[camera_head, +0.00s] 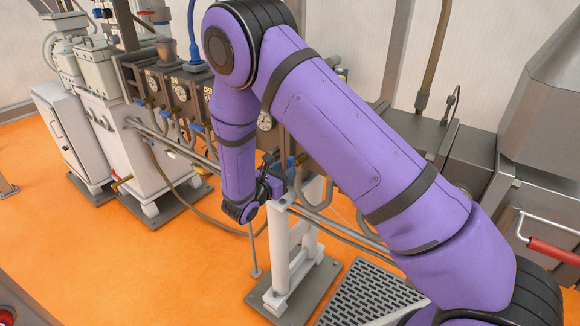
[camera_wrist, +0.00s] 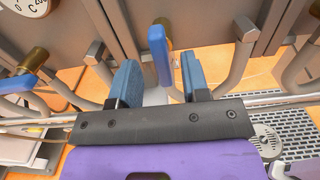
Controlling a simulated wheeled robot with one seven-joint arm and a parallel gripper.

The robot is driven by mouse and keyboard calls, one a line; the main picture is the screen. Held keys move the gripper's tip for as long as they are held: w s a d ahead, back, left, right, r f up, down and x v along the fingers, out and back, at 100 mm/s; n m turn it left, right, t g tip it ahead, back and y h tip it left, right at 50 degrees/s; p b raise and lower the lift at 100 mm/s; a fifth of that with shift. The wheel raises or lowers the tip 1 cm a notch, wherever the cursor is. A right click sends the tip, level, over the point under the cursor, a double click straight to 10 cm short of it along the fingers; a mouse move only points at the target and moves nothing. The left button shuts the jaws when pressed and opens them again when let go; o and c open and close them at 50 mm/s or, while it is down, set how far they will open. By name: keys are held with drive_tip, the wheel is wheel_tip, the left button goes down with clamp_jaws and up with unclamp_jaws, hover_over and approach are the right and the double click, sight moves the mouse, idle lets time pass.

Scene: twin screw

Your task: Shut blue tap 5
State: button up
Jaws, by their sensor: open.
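A blue tap handle (camera_wrist: 159,54) stands upright on a brass fitting in the wrist view. It lies just beyond and between the tips of my open gripper (camera_wrist: 160,78), whose two blue fingers are spread either side of it. The handle looks closer to neither finger's inner face by contact; I see no touch. No number shows on it, so I cannot confirm that it is tap 5. In the head view my gripper (camera_head: 275,180) is at the front of the machine, and my arm hides much of that area.
Another blue tap (camera_wrist: 17,84) is at the left in the wrist view, with grey bent pipes (camera_wrist: 238,70) around. A round dial (camera_wrist: 27,5) is at the upper left. In the head view a white stand (camera_head: 292,245) is below my gripper. Orange floor (camera_head: 130,265) is clear at the left.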

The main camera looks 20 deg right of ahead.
sight(288, 168)
drive_tip(key=shift+x, duration=1.7)
clamp_jaws()
